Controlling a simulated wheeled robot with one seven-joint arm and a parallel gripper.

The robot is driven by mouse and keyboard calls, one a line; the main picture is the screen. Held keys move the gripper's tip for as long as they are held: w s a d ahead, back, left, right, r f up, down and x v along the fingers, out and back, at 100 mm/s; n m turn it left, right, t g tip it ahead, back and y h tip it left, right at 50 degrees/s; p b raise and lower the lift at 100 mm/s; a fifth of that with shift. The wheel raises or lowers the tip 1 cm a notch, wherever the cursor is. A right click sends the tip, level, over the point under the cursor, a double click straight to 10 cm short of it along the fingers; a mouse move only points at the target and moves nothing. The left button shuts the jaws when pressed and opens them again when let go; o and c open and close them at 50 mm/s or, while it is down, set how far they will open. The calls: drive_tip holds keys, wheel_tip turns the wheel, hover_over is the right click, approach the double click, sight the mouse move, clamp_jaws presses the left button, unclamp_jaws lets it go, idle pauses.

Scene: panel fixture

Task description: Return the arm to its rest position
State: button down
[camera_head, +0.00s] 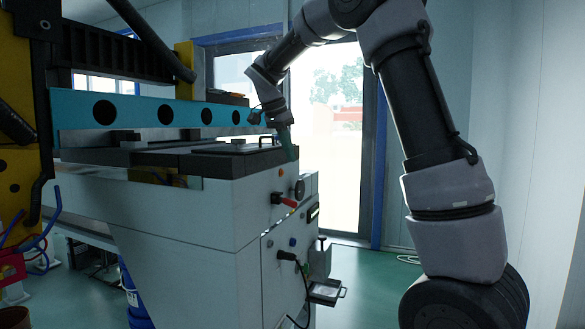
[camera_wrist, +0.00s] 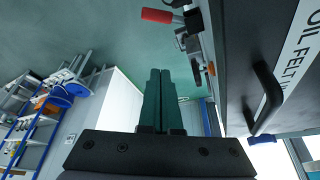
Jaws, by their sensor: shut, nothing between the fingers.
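My gripper (camera_head: 287,143) hangs at the end of my raised, bent arm, pointing down beside the top corner of the grey machine cabinet (camera_head: 215,215) in the head view. In the wrist view, the two green fingers of my gripper (camera_wrist: 160,75) lie side by side, shut with nothing between them. The fingertips appear over open floor, just off the cabinet's edge. I cannot tell from the head view whether they touch the cabinet's edge.
A red-handled lever (camera_head: 285,200) sticks out of the cabinet; its red grip (camera_wrist: 158,16) also shows in the wrist view. A black handle (camera_wrist: 266,97) is on the dark panel near my gripper. A small tray (camera_head: 326,292) juts out low. Green floor (camera_head: 375,285) lies clear right of the cabinet.

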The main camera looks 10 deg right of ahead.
drive_tip(key=s+d+r+n+t+y, duration=0.1)
drive_tip(key=s+d+r+n+y, duration=0.15)
drive_tip(key=s, duration=0.45)
drive_tip(key=s+d+r+n+y, duration=0.1)
drive_tip(key=s+d+n+y, duration=0.1)
drive_tip(key=s+d, duration=0.35)
drive_tip(key=s+f+n+t, duration=0.2)
drive_tip(key=s, duration=0.6)
drive_tip(key=s+f+n+t+y, duration=0.1)
drive_tip(key=s+f+n+t, duration=0.1)
drive_tip(key=s, duration=0.6)
drive_tip(key=shift+f, duration=0.3)
drive_tip(key=shift+y, duration=0.25)
